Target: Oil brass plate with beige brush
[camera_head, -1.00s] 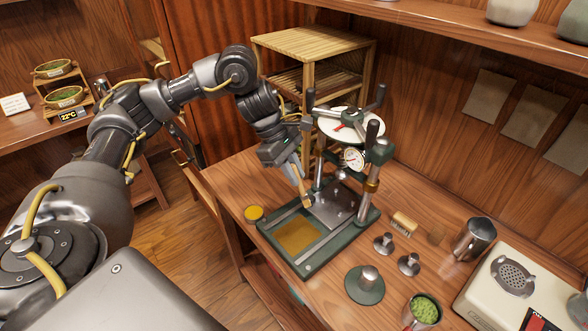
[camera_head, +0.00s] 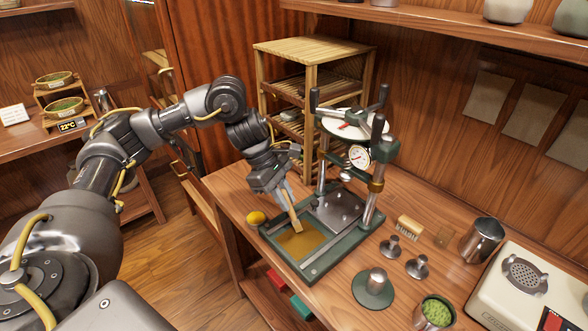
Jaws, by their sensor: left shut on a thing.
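My left gripper (camera_head: 282,196) is shut on the beige brush (camera_head: 294,221), a flat light-wood strip that points down. The brush's lower end is over the brass plate (camera_head: 301,243), close to it; I cannot tell if it touches. The brass plate is a golden-brown square in the front part of the green press base (camera_head: 314,270). My right gripper is not in view.
The press's dial gauge (camera_head: 358,156) and posts stand behind the plate. A yellow round thing (camera_head: 256,217) sits left of the base. A bristle brush (camera_head: 409,228), metal stamps (camera_head: 390,248), a steel pitcher (camera_head: 481,241) and a cup of green leaves (camera_head: 435,313) stand to the right.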

